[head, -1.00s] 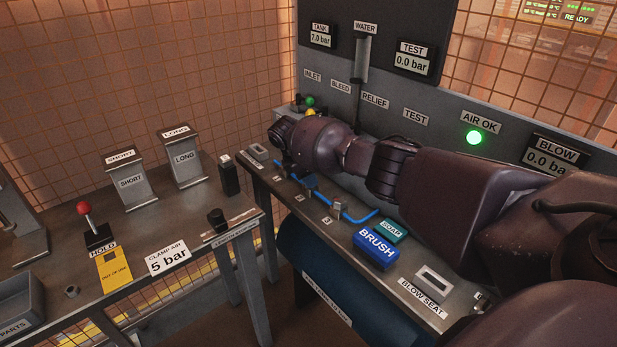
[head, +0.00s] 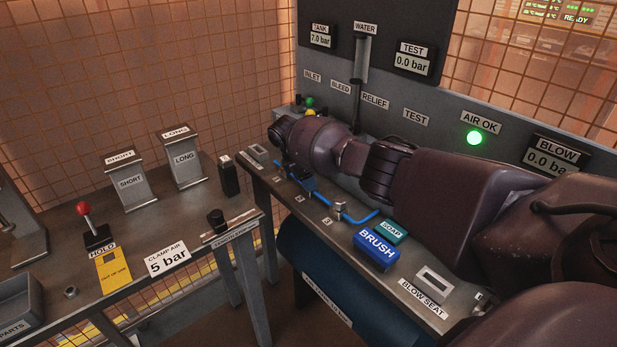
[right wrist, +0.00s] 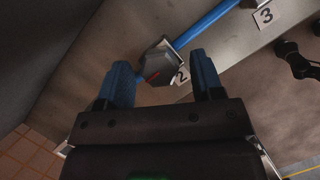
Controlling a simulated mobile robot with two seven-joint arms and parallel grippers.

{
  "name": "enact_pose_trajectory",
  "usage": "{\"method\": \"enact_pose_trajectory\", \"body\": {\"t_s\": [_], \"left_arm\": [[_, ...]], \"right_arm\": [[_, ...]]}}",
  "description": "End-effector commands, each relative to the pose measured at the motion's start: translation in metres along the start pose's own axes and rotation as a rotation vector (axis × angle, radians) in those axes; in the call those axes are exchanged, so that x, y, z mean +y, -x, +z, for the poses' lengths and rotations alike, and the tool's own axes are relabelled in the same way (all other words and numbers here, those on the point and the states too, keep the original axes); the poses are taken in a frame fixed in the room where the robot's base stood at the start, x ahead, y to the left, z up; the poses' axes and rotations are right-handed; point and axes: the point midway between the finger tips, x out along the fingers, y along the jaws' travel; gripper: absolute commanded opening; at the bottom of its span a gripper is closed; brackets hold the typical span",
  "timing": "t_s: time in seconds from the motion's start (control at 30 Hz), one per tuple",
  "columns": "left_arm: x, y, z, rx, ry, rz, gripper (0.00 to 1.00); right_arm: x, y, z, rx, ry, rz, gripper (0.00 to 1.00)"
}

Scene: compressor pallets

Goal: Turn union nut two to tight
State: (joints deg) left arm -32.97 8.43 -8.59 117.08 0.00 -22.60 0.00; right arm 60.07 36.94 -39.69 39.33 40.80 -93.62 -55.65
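Union nut two (right wrist: 157,66) is a dark grey hex nut with a red mark, on a blue pipe (right wrist: 206,21) beside the label 2 (right wrist: 181,77) in the right wrist view. My right gripper (right wrist: 159,64) is open there. Its two blue fingers stand apart, one on each side of the nut, with visible gaps between fingers and nut. In the head view my right gripper (head: 290,172) points down at the bench, and nut two is hidden or too small to make out. My left gripper is not in view.
The bench (head: 318,238) carries another fitting (head: 340,208) by label 3, a blue BRUSH block (head: 376,249), a teal SOAP block (head: 393,231) and a BLOW SEAT slot (head: 434,279). A gauge panel (head: 440,128) stands behind my arm. A side table (head: 140,228) stands left.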

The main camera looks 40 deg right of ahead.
Motion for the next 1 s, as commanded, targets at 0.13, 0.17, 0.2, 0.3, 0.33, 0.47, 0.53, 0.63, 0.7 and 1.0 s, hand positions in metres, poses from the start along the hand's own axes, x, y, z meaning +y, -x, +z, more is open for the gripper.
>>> {"method": "enact_pose_trajectory", "body": {"t_s": [0.13, 0.17, 0.2, 0.3, 0.33, 0.47, 0.53, 0.63, 0.7, 1.0], "left_arm": [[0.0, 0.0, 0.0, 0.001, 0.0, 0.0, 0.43], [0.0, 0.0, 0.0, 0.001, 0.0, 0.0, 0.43], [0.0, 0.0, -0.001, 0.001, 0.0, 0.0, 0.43], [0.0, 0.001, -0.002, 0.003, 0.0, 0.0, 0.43], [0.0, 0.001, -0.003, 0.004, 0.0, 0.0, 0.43], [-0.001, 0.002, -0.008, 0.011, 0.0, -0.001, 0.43], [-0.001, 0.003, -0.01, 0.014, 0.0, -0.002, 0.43], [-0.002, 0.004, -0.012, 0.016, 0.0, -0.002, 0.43], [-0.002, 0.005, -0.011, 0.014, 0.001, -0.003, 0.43], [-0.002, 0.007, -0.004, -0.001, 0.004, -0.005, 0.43]], "right_arm": [[0.0, 0.0, 0.0, 0.0, 0.0, 0.001, 0.61], [0.0, 0.0, 0.0, 0.0, 0.001, 0.001, 0.61], [0.0, 0.001, 0.0, 0.0, 0.001, 0.001, 0.61], [0.001, 0.006, 0.0, 0.001, 0.001, 0.002, 0.61], [0.001, 0.009, 0.0, 0.001, 0.001, 0.003, 0.61], [0.001, 0.028, 0.001, 0.002, 0.0, 0.005, 0.61], [0.001, 0.042, 0.001, 0.003, 0.0, 0.007, 0.61], [0.001, 0.06, 0.001, 0.003, 0.0, 0.006, 0.61], [0.001, 0.072, 0.001, 0.002, 0.0, 0.005, 0.61], [0.0, 0.105, 0.0, 0.001, 0.0, 0.001, 0.61]]}}
